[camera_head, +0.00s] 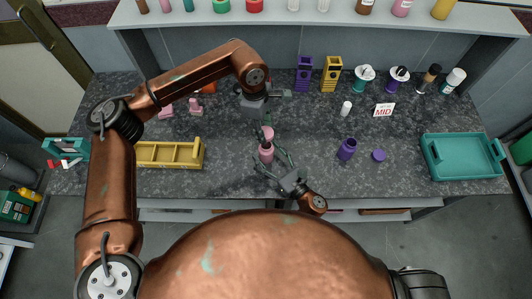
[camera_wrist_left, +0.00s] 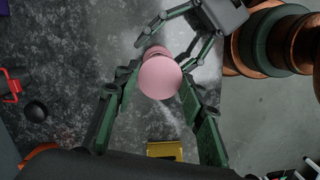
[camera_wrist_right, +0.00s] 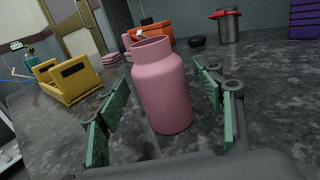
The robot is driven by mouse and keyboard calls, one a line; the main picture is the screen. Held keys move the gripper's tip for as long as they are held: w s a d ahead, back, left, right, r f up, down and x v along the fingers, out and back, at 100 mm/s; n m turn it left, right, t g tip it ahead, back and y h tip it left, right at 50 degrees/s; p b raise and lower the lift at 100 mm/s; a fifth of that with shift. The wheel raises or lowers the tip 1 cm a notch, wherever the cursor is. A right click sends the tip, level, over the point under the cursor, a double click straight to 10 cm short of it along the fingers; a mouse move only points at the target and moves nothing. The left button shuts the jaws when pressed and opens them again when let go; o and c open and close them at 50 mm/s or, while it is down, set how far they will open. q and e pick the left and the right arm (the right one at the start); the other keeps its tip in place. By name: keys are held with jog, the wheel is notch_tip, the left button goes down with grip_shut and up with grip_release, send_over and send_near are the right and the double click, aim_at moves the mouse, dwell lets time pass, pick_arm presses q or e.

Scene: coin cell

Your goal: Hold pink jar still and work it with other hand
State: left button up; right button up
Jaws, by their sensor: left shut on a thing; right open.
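The pink jar (camera_head: 266,153) stands upright on the dark counter. In the right wrist view the jar (camera_wrist_right: 164,95) shows an uncovered mouth. My left gripper (camera_head: 264,124) is above the jar, shut on a round pink lid (camera_head: 267,132). In the left wrist view the lid (camera_wrist_left: 160,77) sits between the fingertips and hides part of the jar (camera_wrist_left: 154,51) behind it. My right gripper (camera_head: 268,162) is open, with its fingers on either side of the jar. In the right wrist view the fingers (camera_wrist_right: 165,105) appear clear of the jar's sides.
A yellow tray (camera_head: 170,163) is left of the jar. A purple jar (camera_head: 347,149) and its loose purple lid (camera_head: 378,155) are to the right. A teal tray (camera_head: 430,175) is farther right. A white bottle (camera_head: 346,108) and a MID sign (camera_head: 384,111) stand behind.

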jog(key=shift+w+a, duration=0.4)
jog(key=shift+w, duration=0.2)
grip_shut()
dwell(0.5)
